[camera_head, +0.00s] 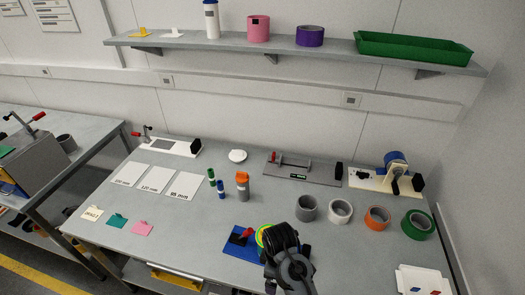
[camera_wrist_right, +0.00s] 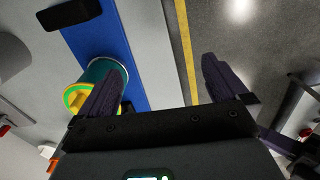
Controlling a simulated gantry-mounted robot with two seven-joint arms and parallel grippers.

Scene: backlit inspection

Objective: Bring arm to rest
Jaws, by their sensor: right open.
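My right arm (camera_head: 288,262) comes up from the bottom edge in the head view, its dark wrist over the front edge of the table. My right gripper (camera_wrist_right: 160,70) is open, with nothing between its fingers in the right wrist view. The left finger overlaps a yellow and teal cylinder (camera_wrist_right: 75,95) in that view; I cannot tell whether they touch. The cylinder stands at the blue plate (camera_wrist_right: 125,45), and its yellow-green rim (camera_head: 261,236) shows partly behind my wrist in the head view. My left gripper is not in view.
Grey, white, orange and green rolls (camera_head: 340,211) stand at the table's right. An orange-capped bottle (camera_head: 242,187) stands mid-table near small green and blue cylinders. A white box (camera_head: 421,281) is at the front right. A shelf (camera_head: 225,45) runs above the back.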

